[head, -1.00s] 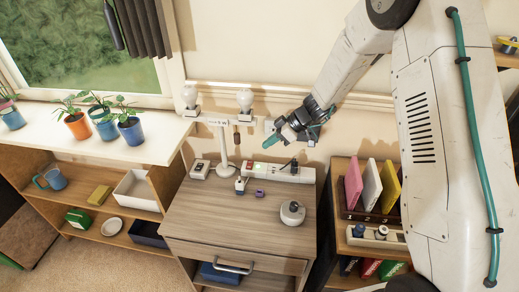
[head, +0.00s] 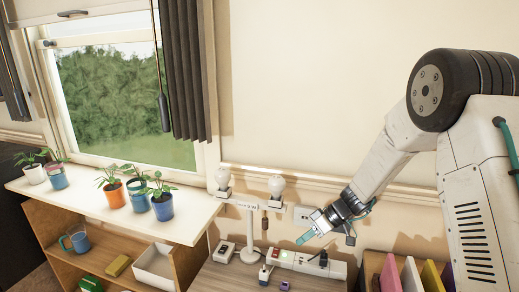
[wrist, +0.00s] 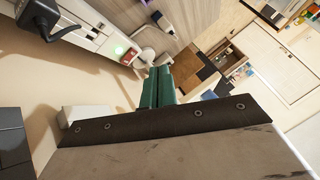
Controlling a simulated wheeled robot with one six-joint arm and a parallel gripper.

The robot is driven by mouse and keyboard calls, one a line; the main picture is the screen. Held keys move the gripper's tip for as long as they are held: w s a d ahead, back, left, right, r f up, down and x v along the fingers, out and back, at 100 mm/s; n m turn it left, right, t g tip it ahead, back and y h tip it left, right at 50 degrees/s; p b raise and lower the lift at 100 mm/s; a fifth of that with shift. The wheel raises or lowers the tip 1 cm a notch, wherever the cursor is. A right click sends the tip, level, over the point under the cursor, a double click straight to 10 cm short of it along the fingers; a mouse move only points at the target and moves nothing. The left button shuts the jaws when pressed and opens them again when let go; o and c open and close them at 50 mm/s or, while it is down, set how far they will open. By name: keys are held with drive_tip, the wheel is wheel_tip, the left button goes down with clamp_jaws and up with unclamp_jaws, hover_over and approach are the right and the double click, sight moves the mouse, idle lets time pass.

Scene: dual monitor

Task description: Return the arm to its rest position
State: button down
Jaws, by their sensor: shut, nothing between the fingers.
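My gripper (head: 308,236) is at the end of my arm, which reaches in from the right in the head view. Its teal fingers point down and left, above the white power strip (head: 290,260) on the wooden cabinet (head: 228,278). In the wrist view the two green fingers of my gripper (wrist: 158,80) lie together with nothing between them. The power strip also shows in the wrist view (wrist: 100,38), with a lit green switch and a black plug in it.
A white stand with two bulbs (head: 250,225) rises just left of my gripper. A wall outlet (head: 303,214) is behind it. Potted plants (head: 137,196) line the white sill at left. Colored books (head: 410,275) stand at lower right. The wall above is clear.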

drive_tip(key=s+d+r+m+h, duration=0.3)
drive_tip(key=s+r, duration=0.5)
drive_tip(key=s, duration=0.4)
drive_tip(key=s+d+r+m+h, duration=0.3)
drive_tip(key=s+r, duration=0.5)
drive_tip(key=s, duration=0.4)
drive_tip(key=s+d+r+m+t+h, duration=0.1)
drive_tip(key=s+d+r+m, duration=0.3)
drive_tip(key=s+r, duration=0.4)
drive_tip(key=shift+s+d+r+h, duration=0.25)
drive_tip(key=shift+s+d+h, duration=0.5)
drive_tip(key=shift+s, duration=1.4)
drive_tip(key=shift+a, duration=0.2)
